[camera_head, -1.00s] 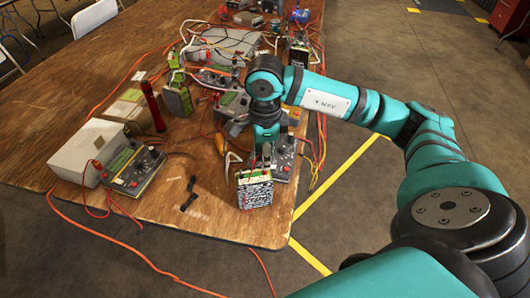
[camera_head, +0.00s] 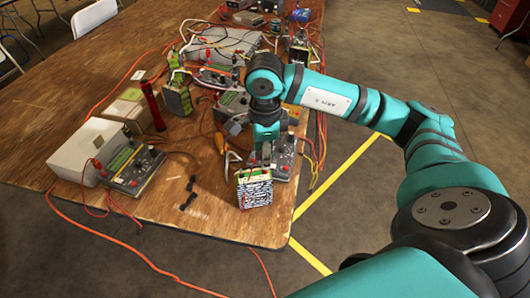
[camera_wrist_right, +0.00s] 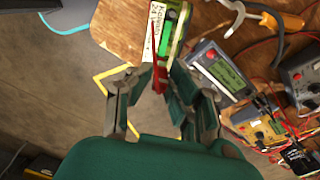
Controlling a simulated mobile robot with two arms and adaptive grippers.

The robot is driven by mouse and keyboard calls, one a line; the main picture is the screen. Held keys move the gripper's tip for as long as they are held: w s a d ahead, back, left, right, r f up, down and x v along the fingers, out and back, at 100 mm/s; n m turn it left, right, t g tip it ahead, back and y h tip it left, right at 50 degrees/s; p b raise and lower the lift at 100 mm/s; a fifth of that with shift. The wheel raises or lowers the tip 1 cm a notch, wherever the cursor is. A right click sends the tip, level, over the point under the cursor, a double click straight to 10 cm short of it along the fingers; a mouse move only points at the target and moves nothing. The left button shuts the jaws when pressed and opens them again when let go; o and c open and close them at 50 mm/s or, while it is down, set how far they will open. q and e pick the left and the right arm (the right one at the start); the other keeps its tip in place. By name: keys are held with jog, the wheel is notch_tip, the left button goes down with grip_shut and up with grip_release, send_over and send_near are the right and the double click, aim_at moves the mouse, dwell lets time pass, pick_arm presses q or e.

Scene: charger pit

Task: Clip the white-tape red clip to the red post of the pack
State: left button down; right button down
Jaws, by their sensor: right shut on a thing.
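The pack (camera_head: 256,193) stands near the front right corner of the wooden table, its printed white and black face toward me. In the right wrist view the pack (camera_wrist_right: 178,28) shows a green top and a white label. My right gripper (camera_head: 263,160) is just behind the pack, pointing down. In the right wrist view my right gripper (camera_wrist_right: 158,80) is shut on a slim red clip (camera_wrist_right: 158,70), whose tip reaches along the pack's top. I cannot tell if it touches a post, and white tape on it is not distinguishable. My left gripper is not in view.
A grey meter (camera_wrist_right: 217,70) lies beside the pack. A hooked tool with an orange handle (camera_wrist_right: 290,19) is near it. A tester (camera_head: 134,170), a pale box (camera_head: 88,150) and a red upright torch-like cylinder (camera_head: 153,107) stand at left. Loose cables cross the table (camera_head: 215,215).

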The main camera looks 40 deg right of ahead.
jog(key=shift+f+b, duration=0.25)
jog(key=shift+b, duration=0.25)
dwell(0.9)
jog(key=c, duration=1.2)
grip_release()
jog(key=shift+o, duration=0.2)
jog(key=shift+o, duration=1)
jog(key=shift+r, duration=0.15)
jog(key=shift+r+p, duration=2.4)
jog(key=shift+r, duration=1.25)
